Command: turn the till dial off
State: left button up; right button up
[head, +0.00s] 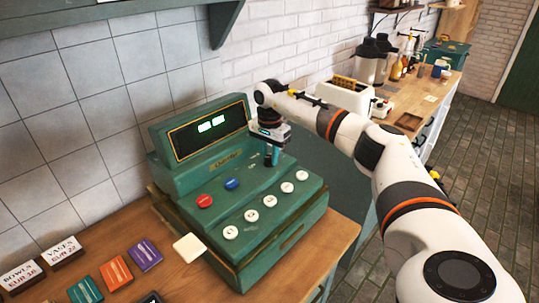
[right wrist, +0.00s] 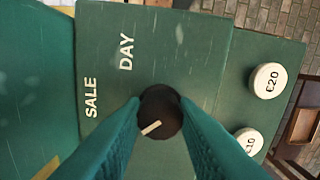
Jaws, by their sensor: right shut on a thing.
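The till dial (right wrist: 159,108) is a small round black knob with a white pointer line, which lies toward the lower left in the right wrist view. The words SALE (right wrist: 91,97) and DAY (right wrist: 126,52) are printed on the green panel by the dial. My right gripper (head: 271,158) reaches down to the till's upper right, its teal fingers shut on the dial. In the head view the gripper hides the dial. My left gripper is out of view.
White round keys (head: 251,215) sit on the till's sloping front, with a red key (head: 205,201) and a blue key (head: 232,184) behind them. A cream tile (head: 189,247) and coloured cards (head: 116,273) lie to the left. A white toaster-like box (head: 345,97) stands behind my right arm.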

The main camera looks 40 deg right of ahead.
aim_at(270, 156)
jog(key=shift+w+d+r+n, duration=0.1)
jog(key=shift+r+n, duration=0.15)
jog(key=shift+n, duration=0.05)
dwell(0.4)
jog(key=o, duration=0.8)
jog(key=shift+o, duration=1)
jog(key=shift+f, duration=0.15)
notch_tip(270, 156, up, 12)
jog(key=b, duration=0.3)
